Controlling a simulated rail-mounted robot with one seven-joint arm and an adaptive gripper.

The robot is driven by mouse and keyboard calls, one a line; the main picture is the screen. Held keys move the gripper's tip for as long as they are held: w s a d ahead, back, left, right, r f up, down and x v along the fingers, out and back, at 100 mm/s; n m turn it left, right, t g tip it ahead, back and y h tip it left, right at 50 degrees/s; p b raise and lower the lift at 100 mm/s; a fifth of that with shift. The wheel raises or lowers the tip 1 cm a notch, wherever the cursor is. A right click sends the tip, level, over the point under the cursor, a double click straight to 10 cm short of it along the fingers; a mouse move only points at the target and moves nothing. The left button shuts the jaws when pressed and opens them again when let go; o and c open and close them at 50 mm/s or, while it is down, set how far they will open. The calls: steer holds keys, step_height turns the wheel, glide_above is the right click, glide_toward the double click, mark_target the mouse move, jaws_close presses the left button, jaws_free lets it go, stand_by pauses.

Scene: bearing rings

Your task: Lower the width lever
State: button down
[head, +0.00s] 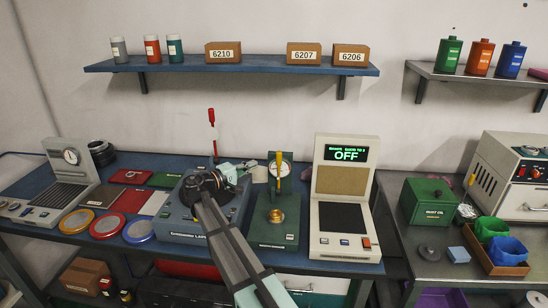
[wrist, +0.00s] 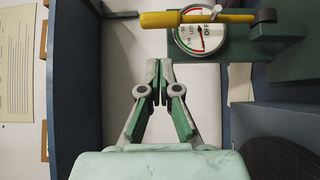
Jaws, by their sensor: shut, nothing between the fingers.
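A yellow-handled lever (head: 279,163) stands on the green gauge stand (head: 264,233), in front of its round dial (head: 285,169). No other lever shows on this stand, so I take it as the width lever. In the wrist view the yellow handle (wrist: 178,18) lies across the top, beside the dial (wrist: 201,38). My gripper (wrist: 159,83) is shut and empty, its fingertips apart from the handle. In the head view my gripper (head: 248,166) is left of the lever, partly hidden by my wrist. A brass-coloured ring (head: 276,216) sits on the stand.
A blue-grey machine (head: 178,222) stands left of the gauge stand, under my arm, with a red-topped upright lever (head: 212,118) behind it. A beige display unit (head: 343,190) reading OFF stands close on the right. A shelf (head: 230,64) hangs above.

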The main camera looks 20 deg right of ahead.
steer(key=p, duration=0.3)
glide_above(279, 174)
steer(key=w+a, duration=0.2)
steer(key=w, duration=0.1)
steer(key=shift+s+d, duration=0.15)
steer(key=shift+s+f+b, duration=0.1)
steer(key=shift+s+b, duration=0.05)
steer(key=shift+b, duration=0.15)
